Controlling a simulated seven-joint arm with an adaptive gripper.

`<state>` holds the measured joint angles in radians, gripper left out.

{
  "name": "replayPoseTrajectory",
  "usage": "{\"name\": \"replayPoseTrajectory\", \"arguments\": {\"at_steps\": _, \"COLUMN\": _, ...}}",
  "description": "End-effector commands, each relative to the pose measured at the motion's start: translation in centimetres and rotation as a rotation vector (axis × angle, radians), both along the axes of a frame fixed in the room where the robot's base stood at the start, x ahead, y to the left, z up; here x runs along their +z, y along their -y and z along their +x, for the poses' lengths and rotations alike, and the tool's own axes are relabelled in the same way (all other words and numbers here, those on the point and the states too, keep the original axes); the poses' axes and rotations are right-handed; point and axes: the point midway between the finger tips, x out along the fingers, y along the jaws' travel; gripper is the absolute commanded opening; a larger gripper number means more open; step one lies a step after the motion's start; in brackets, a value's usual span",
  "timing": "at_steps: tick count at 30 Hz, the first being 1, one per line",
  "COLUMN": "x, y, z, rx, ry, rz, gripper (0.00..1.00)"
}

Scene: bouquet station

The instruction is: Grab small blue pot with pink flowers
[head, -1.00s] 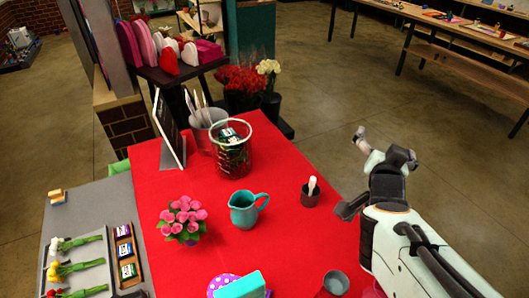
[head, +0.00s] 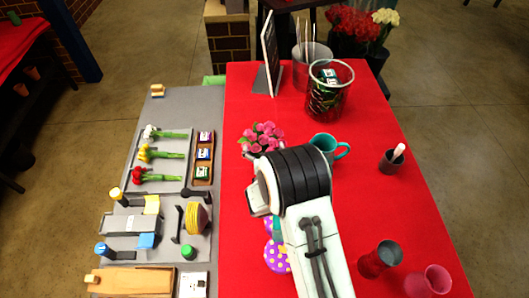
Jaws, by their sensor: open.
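The pink flowers (head: 262,136) stand on the red table, left of the teal pitcher. Their small pot is hidden behind my arm and wrist in this view. My gripper (head: 252,154) is at the near side of the flowers, close to the leaves. It is open, and mostly hidden by my own wrist. I cannot tell whether its fingers are around the pot or touching it.
The teal pitcher (head: 328,146) stands just right of my wrist. A glass container (head: 327,98) and a dark framed board (head: 269,58) stand behind. A grey bench (head: 172,112) with cut flowers and tools is at left.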

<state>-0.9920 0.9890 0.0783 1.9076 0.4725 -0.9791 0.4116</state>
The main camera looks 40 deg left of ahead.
Motion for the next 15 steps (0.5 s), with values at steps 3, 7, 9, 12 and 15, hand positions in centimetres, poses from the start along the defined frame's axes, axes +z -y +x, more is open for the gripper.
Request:
{"name": "replayPoseTrajectory", "arguments": {"at_steps": 3, "x": -0.5, "y": -1.0, "z": 1.0, "rx": -0.002, "ry": 0.0, "rz": 0.001, "gripper": 0.87}}
{"name": "replayPoseTrajectory", "arguments": {"at_steps": 7, "x": -0.7, "y": -1.5, "z": 1.6, "rx": -0.001, "ry": 0.0, "rz": -0.002, "gripper": 0.87}}
{"name": "replayPoseTrajectory", "arguments": {"at_steps": 9, "x": -0.7, "y": -1.6, "z": 1.6, "rx": -0.001, "ry": 0.0, "rz": 0.0, "gripper": 0.87}}
{"name": "replayPoseTrajectory", "arguments": {"at_steps": 12, "x": -0.7, "y": -1.6, "z": 1.6, "rx": -0.001, "ry": 0.0, "rz": 0.0, "gripper": 0.87}}
{"name": "replayPoseTrajectory", "arguments": {"at_steps": 15, "x": -0.7, "y": -1.6, "z": 1.6, "rx": -0.001, "ry": 0.0, "rz": 0.0, "gripper": 0.78}}
